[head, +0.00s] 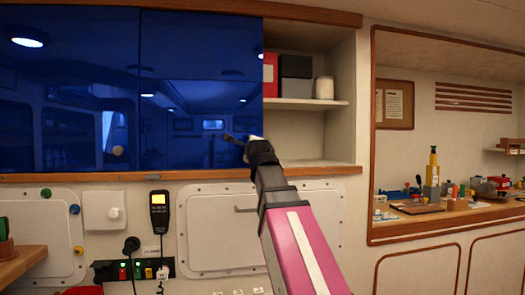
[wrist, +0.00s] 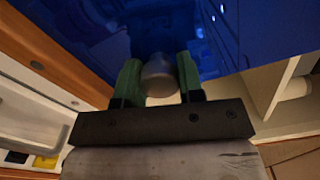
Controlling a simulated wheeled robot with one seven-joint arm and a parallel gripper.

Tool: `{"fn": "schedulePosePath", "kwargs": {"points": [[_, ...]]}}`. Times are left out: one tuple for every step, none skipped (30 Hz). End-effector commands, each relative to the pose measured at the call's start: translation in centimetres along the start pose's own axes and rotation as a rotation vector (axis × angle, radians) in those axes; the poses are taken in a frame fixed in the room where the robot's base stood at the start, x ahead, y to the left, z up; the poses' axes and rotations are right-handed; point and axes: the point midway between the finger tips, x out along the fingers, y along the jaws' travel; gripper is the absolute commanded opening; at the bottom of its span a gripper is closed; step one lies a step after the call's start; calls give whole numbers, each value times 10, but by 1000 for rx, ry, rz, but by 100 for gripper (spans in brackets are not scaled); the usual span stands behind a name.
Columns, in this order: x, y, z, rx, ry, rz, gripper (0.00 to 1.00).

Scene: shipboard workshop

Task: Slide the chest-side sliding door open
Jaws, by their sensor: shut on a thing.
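Two glossy blue sliding doors front the wall cabinet. The left door (head: 65,90) has a small round knob (head: 118,150) near its lower right. My gripper (head: 243,141) is at the lower right corner of the right door. In the wrist view, the green fingers of my gripper (wrist: 158,88) are shut on a grey round knob (wrist: 158,72) against the blue panel. The head view hides this knob behind my gripper. I cannot tell which door is the chest-side one.
The uncovered bay has a shelf (head: 305,103) with a red box (head: 270,73), a dark box (head: 296,77) and a white cylinder (head: 324,88). A wooden ledge (head: 210,175) runs below the doors. A white hatch (head: 215,245) and a handheld radio (head: 159,211) are beneath.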

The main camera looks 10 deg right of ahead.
Motion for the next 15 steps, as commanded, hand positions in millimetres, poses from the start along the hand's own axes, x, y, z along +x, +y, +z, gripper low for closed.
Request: {"fn": "schedulePosePath", "kwargs": {"points": [[0, 3, 5, 0, -2, 4, 0], [0, 3, 7, 1, -2, 4, 0], [0, 4, 9, 2, -2, 4, 0], [0, 4, 10, 2, -1, 4, 0], [0, 4, 11, 1, -1, 4, 0], [0, 5, 12, 1, 0, 4, 0], [0, 5, 13, 1, 0, 4, 0], [0, 5, 13, 1, 0, 4, 0], [0, 5, 14, 1, 0, 4, 0], [0, 5, 14, 1, 0, 4, 0], [0, 5, 14, 1, 0, 4, 0], [0, 5, 14, 1, 0, 4, 0], [0, 5, 14, 1, 0, 4, 0], [0, 5, 14, 1, 0, 4, 0], [0, 5, 14, 1, 0, 4, 0]]}}
